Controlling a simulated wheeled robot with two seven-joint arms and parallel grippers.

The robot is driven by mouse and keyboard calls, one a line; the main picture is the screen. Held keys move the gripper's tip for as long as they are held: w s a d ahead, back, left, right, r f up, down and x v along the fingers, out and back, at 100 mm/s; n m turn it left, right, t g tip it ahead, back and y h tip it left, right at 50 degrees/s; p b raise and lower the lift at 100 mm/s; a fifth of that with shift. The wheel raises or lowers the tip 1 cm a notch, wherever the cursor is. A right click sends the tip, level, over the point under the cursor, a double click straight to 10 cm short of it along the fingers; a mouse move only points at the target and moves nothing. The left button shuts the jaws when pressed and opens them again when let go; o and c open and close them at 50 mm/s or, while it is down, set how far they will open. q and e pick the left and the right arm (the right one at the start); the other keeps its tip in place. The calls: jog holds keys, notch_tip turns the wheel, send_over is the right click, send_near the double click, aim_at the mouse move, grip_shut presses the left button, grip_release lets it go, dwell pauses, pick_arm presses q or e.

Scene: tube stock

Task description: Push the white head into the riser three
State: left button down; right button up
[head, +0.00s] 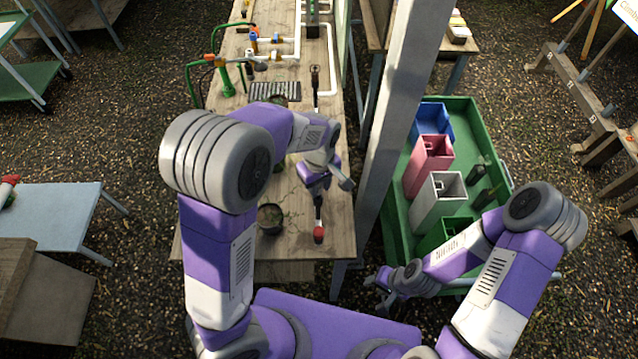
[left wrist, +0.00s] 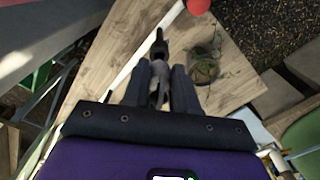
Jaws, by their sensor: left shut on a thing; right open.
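My left gripper (head: 326,183) is over the wooden table. In the left wrist view its dark fingers (left wrist: 160,88) are shut on a pale grey-white piece with a dark tip, which looks like the white head (left wrist: 158,72). The fingers hide part of it. A dark stem with a red top (head: 319,235) is on the table's near part, just below the gripper in the head view. A dark riser (head: 315,76) stands farther back by the white pipe (head: 331,62). I cannot tell which riser is three, or whether the head touches one. My right gripper (head: 384,289) is open and empty, off the table's near right corner.
A plant pot (head: 270,218) stands left of the red top. Pipes with blue and orange fittings (head: 254,42) are at the back. A grey post (head: 398,110) rises right of the table. A green tray (head: 398,222) holds blue, pink, white and green bins.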

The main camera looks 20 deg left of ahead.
pick_arm(q)
jog(key=shift+s+f+b, duration=0.15)
jog(key=shift+f+b, duration=0.75)
jog(key=shift+f, duration=0.9)
dwell(1.5)
jog(key=c, duration=0.8)
grip_release()
jog(key=shift+r, duration=0.15)
